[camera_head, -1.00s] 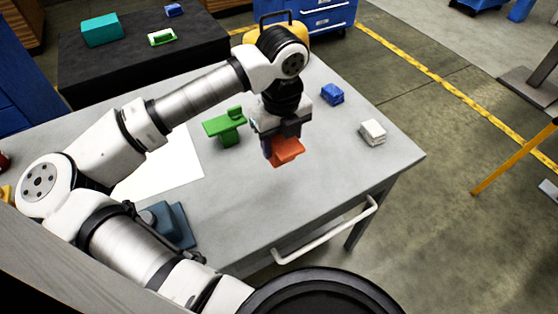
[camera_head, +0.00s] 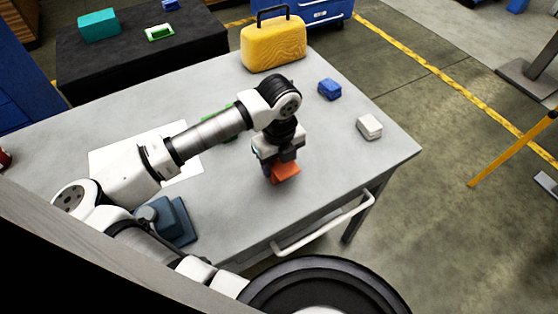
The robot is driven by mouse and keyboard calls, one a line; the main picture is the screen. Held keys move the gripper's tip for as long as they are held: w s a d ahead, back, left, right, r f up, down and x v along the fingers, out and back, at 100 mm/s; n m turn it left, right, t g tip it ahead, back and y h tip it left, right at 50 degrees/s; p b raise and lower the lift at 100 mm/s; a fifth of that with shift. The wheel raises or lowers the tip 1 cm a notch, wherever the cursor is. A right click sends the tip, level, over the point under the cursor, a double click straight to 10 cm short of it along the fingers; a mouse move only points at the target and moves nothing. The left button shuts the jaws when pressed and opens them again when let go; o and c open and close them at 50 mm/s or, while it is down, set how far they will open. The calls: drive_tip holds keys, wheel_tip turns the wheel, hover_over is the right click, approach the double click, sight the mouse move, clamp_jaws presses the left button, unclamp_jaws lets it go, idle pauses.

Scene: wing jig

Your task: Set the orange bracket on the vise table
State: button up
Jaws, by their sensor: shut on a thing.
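My gripper (camera_head: 273,166) is shut on the orange bracket (camera_head: 286,173) and holds it over the front part of the grey table (camera_head: 325,150). The bracket hangs low, near the tabletop; I cannot tell whether it touches. Its upper part is hidden by the gripper. A blue-grey vise (camera_head: 172,222) stands on the same table at the front left, well to the left of the bracket.
A green part (camera_head: 222,112) is partly hidden behind my arm. A blue block (camera_head: 330,89), a white block (camera_head: 369,127) and a yellow case (camera_head: 273,45) stand on the table. A white sheet (camera_head: 110,165) lies left.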

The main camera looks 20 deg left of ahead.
drive_tip(key=o, duration=1.2)
drive_tip(key=shift+r+p, duration=0.25)
drive_tip(key=shift+p, duration=0.1)
wheel_tip(320, 180, up, 12)
drive_tip(key=b, duration=0.2)
drive_tip(key=shift+f, duration=0.15)
